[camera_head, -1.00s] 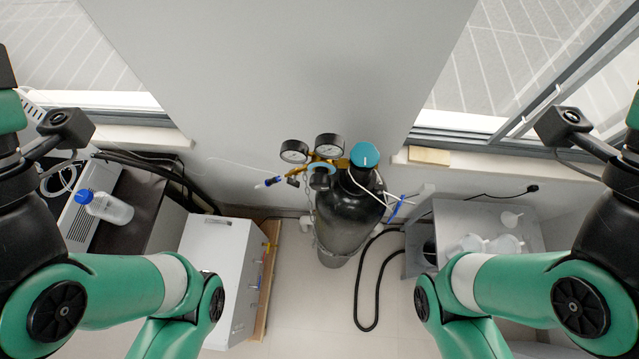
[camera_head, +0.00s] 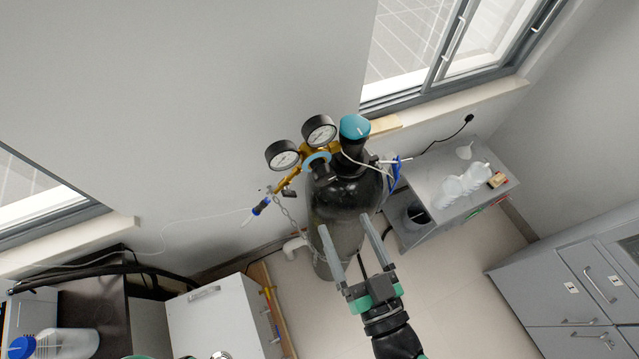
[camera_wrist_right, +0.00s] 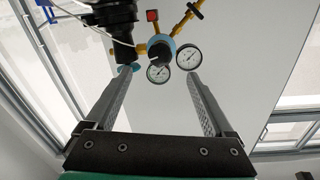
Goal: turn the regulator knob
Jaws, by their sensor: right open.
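The regulator is brass with two round white-faced gauges (camera_head: 284,155) on the black gas cylinder (camera_head: 345,200). Its dark knob (camera_head: 320,169) has a light-blue ring and sits beside the cylinder neck. A separate teal cap or handwheel (camera_head: 355,127) tops the cylinder. My right gripper (camera_head: 347,222) is open and empty, in front of and below the regulator, its fingers overlapping the cylinder body in the head view. In the right wrist view the knob (camera_wrist_right: 160,52) shows beyond the open fingertips (camera_wrist_right: 160,75), with the gauges nearby. No left gripper is visible.
A grey bench (camera_head: 425,180) with white plastic ware stands right of the cylinder, and grey cabinets (camera_head: 570,280) stand farther right. A white cabinet (camera_head: 225,315) is at the lower left. A chain (camera_head: 290,212) hangs beside the cylinder. Floor is clear right of my gripper.

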